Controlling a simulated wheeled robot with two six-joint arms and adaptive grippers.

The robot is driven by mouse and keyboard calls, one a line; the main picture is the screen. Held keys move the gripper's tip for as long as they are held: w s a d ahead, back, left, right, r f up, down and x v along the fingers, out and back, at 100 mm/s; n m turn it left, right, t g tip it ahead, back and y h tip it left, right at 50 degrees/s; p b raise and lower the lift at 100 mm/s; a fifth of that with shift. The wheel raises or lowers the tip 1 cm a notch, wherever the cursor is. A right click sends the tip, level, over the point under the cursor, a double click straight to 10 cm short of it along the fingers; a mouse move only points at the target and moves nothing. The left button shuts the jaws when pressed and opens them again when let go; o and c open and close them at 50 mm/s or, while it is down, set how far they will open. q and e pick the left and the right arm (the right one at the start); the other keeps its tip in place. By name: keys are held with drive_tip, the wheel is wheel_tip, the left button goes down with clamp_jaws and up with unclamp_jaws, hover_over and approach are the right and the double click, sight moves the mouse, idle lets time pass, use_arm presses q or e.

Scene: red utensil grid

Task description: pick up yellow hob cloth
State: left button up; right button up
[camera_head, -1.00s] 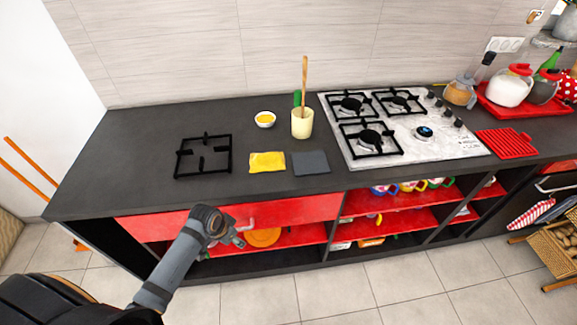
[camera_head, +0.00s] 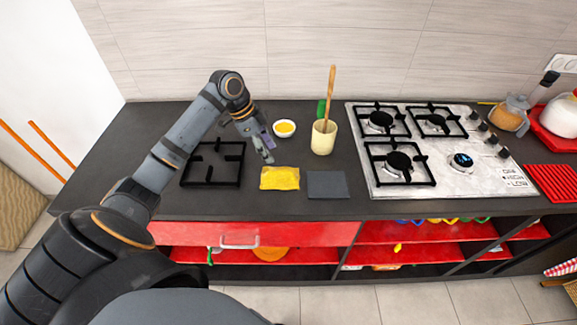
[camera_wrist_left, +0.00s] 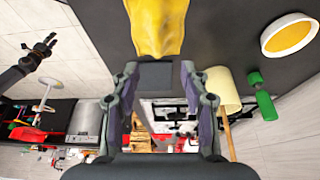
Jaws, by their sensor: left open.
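The yellow hob cloth (camera_head: 280,178) lies flat on the dark counter, left of a dark grey cloth (camera_head: 327,184). My left gripper (camera_head: 266,150) is open and empty, just above and behind the yellow cloth. In the left wrist view the yellow cloth (camera_wrist_left: 157,25) lies beyond the open fingers (camera_wrist_left: 155,80), apart from them. The grey cloth (camera_wrist_left: 155,74) shows between the fingers there. In the left wrist view a dark gripper, perhaps my right one, shows at the far left (camera_wrist_left: 45,46), too small to judge.
A black pan grate (camera_head: 213,164) lies left of the cloth. A gas hob (camera_head: 440,150) is to the right. The counter's front strip is clear.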

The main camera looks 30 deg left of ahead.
sight(280, 170)
use_arm(q)
drive_tip(key=shift+w+d+f, duration=0.1)
drive_tip(key=shift+d+f, duration=0.1)
drive_tip(key=shift+f, duration=0.05)
drive_tip(key=x, duration=0.2)
drive_tip(key=p+x, duration=0.1)
drive_tip(key=shift+s+d+f, duration=0.15)
drive_tip(key=shift+s+f, duration=0.15)
drive_tip(key=shift+w+d+f, duration=0.1)
drive_tip(key=shift+w+f, duration=0.1)
drive_tip(key=shift+f, duration=0.1)
drive_tip(key=shift+w+f+p, duration=0.1)
drive_tip(key=shift+f+p, duration=0.2)
drive_tip(key=shift+f, duration=0.1)
drive_tip(key=x, duration=0.2)
drive_tip(key=p+x, duration=0.1)
drive_tip(key=x, duration=0.1)
drive_tip(key=shift+s, duration=0.25)
drive_tip(key=shift+w+f, duration=0.15)
drive_tip(key=shift+f, duration=0.25)
use_arm(e)
drive_tip(key=s+r, duration=0.2)
drive_tip(key=shift+s+d+r, duration=0.2)
drive_tip(key=shift+s+r, duration=0.1)
drive_tip(key=shift+s, duration=0.1)
use_arm(q)
clamp_jaws()
